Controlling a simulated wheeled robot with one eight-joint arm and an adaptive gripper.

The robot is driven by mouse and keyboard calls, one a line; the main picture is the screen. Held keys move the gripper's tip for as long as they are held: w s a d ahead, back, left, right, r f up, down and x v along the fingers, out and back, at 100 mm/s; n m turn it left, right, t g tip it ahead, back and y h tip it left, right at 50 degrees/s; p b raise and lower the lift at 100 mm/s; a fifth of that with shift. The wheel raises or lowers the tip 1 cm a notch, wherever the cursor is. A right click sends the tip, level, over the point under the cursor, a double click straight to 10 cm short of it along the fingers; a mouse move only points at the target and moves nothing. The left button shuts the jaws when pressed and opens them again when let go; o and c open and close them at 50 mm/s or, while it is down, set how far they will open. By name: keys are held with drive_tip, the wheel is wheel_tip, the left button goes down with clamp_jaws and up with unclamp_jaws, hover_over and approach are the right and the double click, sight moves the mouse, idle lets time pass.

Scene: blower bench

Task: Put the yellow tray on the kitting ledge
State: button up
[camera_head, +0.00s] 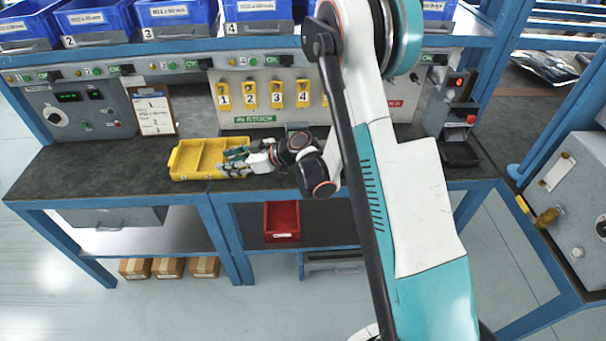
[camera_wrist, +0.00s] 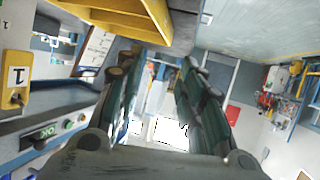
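The yellow tray (camera_head: 186,161), a shallow open box with compartments, sits on the dark bench top (camera_head: 90,170) at left of centre in the head view. It also shows at the top of the wrist view (camera_wrist: 150,13). My gripper (camera_head: 233,161) is at the tray's right end, overlapping its front edge in the head view. In the wrist view my two fingers (camera_wrist: 160,72) are apart with nothing between them. The tray appears beside the fingertips there; contact cannot be told. No surface is marked as the kitting ledge.
Blue bins (camera_head: 180,13) line the upper shelf. A clipboard (camera_head: 153,114) and yellow numbered holders (camera_head: 250,95) stand behind the tray. A red bin (camera_head: 282,222) and cardboard boxes (camera_head: 168,267) are below. The bench left of the tray is clear.

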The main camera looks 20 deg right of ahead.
drive_tip(key=s+d+r+m+g+h, duration=0.1)
drive_tip(key=s+d+r+m+h, duration=0.15)
drive_tip(key=s+r, duration=0.5)
drive_tip(key=s+d+r+m+h, duration=0.25)
drive_tip(key=s+r, duration=0.35)
drive_tip(key=r, duration=0.3)
drive_tip(key=s+d+r+m+h, duration=0.1)
drive_tip(key=s+d+m+h, duration=0.1)
drive_tip(key=s, duration=0.7)
drive_tip(key=s+d+r+m+h, duration=0.2)
drive_tip(key=s+d+m+h, duration=0.1)
drive_tip(key=s, duration=0.6)
drive_tip(key=shift+s+d+m+h, duration=0.35)
drive_tip(key=shift+d+m, duration=0.25)
drive_tip(key=shift+d, duration=0.4)
drive_tip(key=shift+a, duration=0.1)
drive_tip(key=shift+c, duration=0.3)
